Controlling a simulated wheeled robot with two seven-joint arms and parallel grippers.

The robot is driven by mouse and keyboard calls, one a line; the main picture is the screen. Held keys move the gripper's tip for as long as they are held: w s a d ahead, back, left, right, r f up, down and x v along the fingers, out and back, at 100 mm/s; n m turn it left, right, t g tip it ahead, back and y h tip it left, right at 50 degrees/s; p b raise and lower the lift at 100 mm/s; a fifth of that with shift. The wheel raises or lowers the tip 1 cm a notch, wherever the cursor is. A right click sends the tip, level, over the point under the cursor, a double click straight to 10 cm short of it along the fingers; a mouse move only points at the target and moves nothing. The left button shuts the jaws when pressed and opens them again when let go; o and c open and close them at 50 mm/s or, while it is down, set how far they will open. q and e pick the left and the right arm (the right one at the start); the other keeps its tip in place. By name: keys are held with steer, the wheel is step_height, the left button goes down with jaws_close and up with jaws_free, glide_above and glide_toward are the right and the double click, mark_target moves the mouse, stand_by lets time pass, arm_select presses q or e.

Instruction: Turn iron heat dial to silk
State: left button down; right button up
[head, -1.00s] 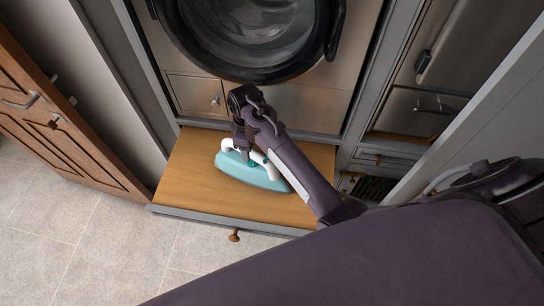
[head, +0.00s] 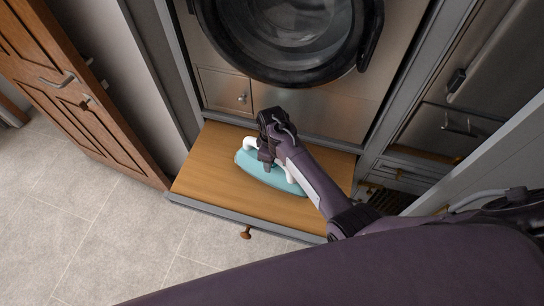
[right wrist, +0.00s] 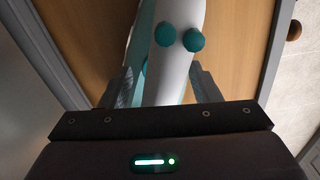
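A teal and white iron (head: 254,171) lies on the wooden shelf (head: 206,185) below the round-doored machine. My right gripper (head: 267,163) is just over the iron and hides part of its top. In the right wrist view, the iron's white body (right wrist: 172,75) lies between the two grey fingers of my right gripper (right wrist: 163,88), which look spread apart. Two round teal knobs (right wrist: 193,40) sit on the white part just beyond the fingertips. I cannot tell which is the heat dial or read any marking. My left gripper is not in view.
The machine's round door (head: 290,40) is behind the shelf. A wooden cabinet door (head: 80,95) stands at the left. A drawer knob (head: 246,232) is on the shelf's front. The shelf left of the iron is bare.

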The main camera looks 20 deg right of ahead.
steer(key=c, duration=0.9)
steer(key=shift+o, duration=0.2)
steer(key=shift+r+m+p, duration=0.2)
steer(key=shift+m+p, duration=0.6)
steer(key=shift+m, duration=0.4)
steer(key=shift+f+m+p, duration=0.2)
steer(key=shift+m+p, duration=0.1)
steer(key=shift+m, duration=0.8)
steer(key=o, duration=1)
steer(key=shift+r, duration=0.1)
steer(key=shift+r+b, duration=0.5)
steer(key=shift+r, duration=3.3)
